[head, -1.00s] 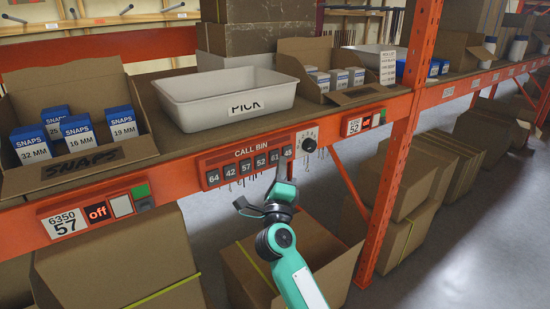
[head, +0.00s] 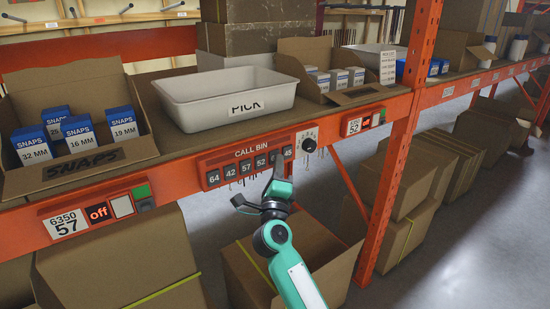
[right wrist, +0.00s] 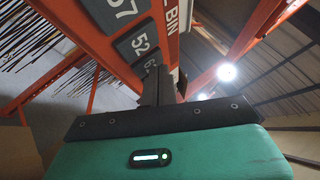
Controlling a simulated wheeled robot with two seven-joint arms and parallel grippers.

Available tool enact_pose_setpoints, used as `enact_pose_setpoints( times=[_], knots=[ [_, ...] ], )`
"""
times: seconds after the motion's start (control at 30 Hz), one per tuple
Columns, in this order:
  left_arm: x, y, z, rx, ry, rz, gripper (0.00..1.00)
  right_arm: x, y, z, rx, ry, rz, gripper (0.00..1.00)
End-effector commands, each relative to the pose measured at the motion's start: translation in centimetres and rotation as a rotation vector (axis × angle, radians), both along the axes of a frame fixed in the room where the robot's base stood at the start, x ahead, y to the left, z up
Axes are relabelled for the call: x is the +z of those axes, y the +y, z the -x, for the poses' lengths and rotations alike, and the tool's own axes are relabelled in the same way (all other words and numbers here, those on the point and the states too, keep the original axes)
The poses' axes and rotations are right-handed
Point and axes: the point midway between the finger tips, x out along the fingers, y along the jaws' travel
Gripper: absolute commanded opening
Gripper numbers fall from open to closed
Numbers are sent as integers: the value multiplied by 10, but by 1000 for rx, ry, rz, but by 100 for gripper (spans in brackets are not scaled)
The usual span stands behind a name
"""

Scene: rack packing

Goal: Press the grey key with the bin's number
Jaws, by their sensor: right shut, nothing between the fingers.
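The CALL BIN panel (head: 250,153) on the orange beam carries a row of grey keys: 64, 42, 57 (head: 245,168), 52 (head: 261,162), one mostly hidden by my gripper, and 45 (head: 288,152). My right gripper (head: 278,164) is shut and empty, its fingertips in front of the hidden key, between 52 and 45. In the right wrist view the shut fingers (right wrist: 156,86) cover part of a key starting with 6, beside key 52 (right wrist: 142,43). Contact cannot be told. The left gripper is out of view.
A white PICK tray (head: 222,105) stands above. An open carton (head: 300,250) is below my arm.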

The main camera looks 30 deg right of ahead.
Motion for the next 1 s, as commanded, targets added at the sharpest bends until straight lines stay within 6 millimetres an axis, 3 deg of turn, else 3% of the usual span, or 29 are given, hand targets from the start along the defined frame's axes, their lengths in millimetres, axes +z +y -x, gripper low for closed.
enact_pose_setpoints(
  times=[0.67,1.0],
  knots=[
    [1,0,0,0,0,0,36,0,0,-4,0,1,0,0],
    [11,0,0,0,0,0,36,1,-1,10,0,1,0,0]
  ],
)
